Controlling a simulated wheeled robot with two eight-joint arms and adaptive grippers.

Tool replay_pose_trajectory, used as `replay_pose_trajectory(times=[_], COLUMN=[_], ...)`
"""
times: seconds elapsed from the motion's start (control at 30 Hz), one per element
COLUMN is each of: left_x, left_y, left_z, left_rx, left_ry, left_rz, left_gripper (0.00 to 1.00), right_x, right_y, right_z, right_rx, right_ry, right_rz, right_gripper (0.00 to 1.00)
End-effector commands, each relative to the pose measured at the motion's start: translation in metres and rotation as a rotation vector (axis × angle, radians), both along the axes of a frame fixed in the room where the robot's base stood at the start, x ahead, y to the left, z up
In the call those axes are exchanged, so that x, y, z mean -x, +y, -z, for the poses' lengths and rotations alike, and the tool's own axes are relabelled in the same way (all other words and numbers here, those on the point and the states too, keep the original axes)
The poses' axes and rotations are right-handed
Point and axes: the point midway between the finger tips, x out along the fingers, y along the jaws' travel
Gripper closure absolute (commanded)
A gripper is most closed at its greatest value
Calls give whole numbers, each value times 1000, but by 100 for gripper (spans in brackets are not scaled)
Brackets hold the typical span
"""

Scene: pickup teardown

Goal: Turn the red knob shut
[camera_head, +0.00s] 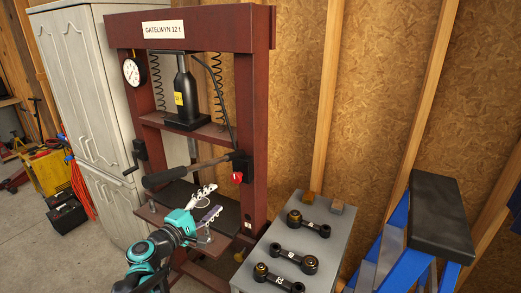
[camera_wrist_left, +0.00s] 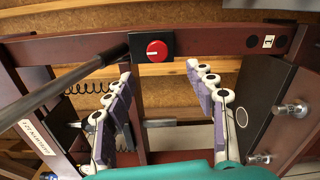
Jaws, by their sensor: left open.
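The red knob (camera_head: 237,177) sits low on a black box on the press's right upright. In the left wrist view the red knob (camera_wrist_left: 157,50) is round, with a small white mark on its left half, on a square black plate. My left gripper (camera_head: 211,202) is open and empty, below and left of the knob in the head view. In the wrist view its two fingers (camera_wrist_left: 160,72) are spread, and the knob lies beyond their tips, between their directions. They do not appear to touch it. My right gripper is not in view.
A dark pump lever (camera_head: 190,170) sticks out left from the knob's box, close above my gripper. The dark red press frame (camera_head: 256,120) surrounds the area. A grey bench (camera_head: 285,240) with several black linkage parts stands right, beside a blue step stool (camera_head: 400,235).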

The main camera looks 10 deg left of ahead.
Motion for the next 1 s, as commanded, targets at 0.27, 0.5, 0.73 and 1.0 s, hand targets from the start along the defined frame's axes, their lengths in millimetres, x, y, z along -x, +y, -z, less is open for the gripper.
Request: replay_pose_trajectory(times=[0.27,0.5,0.73,1.0], left_x=[74,186,243,251], left_y=[-93,-110,-81,-72], left_z=[45,109,134,136], left_rx=[-518,-1182,-1574,-1651], left_ry=[163,304,365,378], left_rz=[209,448,556,571], left_gripper=[44,44,44,44], right_x=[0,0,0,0], right_y=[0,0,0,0], right_z=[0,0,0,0], right_rx=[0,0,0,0], right_ry=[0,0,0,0], right_rz=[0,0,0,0], right_gripper=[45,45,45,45])
